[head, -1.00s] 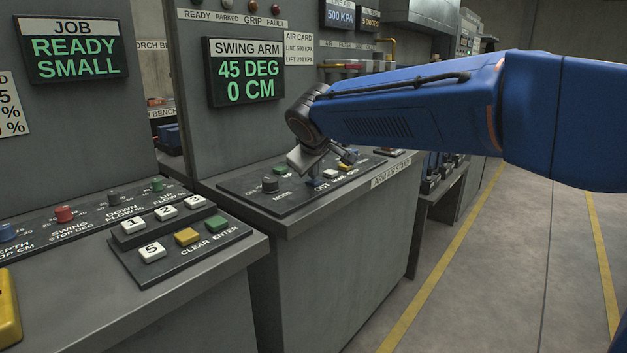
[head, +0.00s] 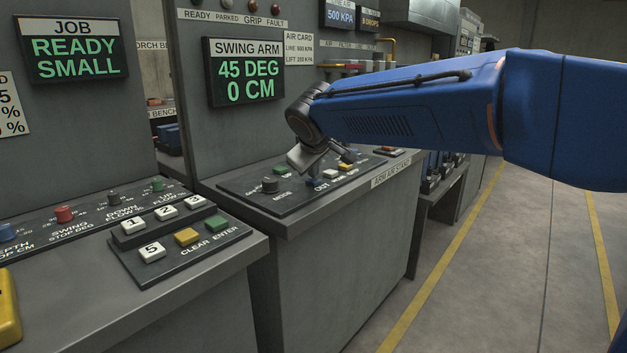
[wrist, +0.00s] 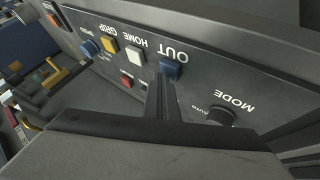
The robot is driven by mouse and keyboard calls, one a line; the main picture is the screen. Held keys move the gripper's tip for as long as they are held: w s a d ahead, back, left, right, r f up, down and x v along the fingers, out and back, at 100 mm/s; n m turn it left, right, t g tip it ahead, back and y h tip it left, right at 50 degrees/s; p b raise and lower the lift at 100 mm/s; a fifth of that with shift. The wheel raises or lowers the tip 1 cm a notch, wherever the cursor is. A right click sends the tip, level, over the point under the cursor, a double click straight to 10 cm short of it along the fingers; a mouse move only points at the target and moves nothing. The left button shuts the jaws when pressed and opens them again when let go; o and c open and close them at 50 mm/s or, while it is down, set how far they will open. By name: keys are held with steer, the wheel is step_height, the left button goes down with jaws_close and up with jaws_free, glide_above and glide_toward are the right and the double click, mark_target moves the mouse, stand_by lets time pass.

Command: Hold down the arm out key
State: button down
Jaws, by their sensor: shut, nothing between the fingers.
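The arm out key is a blue key (wrist: 171,68) labelled OUT on the dark sloped panel. In the head view the blue key (head: 315,183) shows just below my gripper (head: 311,172). In the wrist view my gripper (wrist: 163,82) is shut and empty, with its fingertips right at the near edge of the blue key. I cannot tell whether they touch it or whether the key is pressed. The swing arm display (head: 244,80) reads 45 DEG and 0 CM.
A white HOME key (wrist: 135,55), a yellow GRIP key (wrist: 109,45) and another blue key (wrist: 89,48) sit in the same row. A dark MODE knob (wrist: 220,115) is on the other side. A keypad panel (head: 180,240) stands at the left; open floor lies right.

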mark_target(314, 181)
steer(key=shift+r, duration=0.75)
steer(key=shift+r, duration=2.5)
steer(key=s+d+f+m+g+h, duration=0.15)
steer(key=s+d+f, duration=0.35)
steer(key=s+d, duration=0.5)
steer(key=s+d+f+m+g+y, duration=0.1)
steer(key=s+d+f+m, duration=0.35)
steer(key=d, duration=0.95)
steer(key=s+d+f+m+g, duration=0.1)
steer(key=s+d+f, duration=0.3)
steer(key=s+f, duration=0.4)
steer(key=s+d+f+m+g, duration=0.1)
steer(key=s+d+f, duration=0.3)
steer(key=s, duration=1.2)
step_height(314, 181, down, 5)
steer(key=shift+d+r+m, duration=0.1)
steer(key=shift+d+m, duration=0.1)
steer(key=shift+m, duration=0.7)
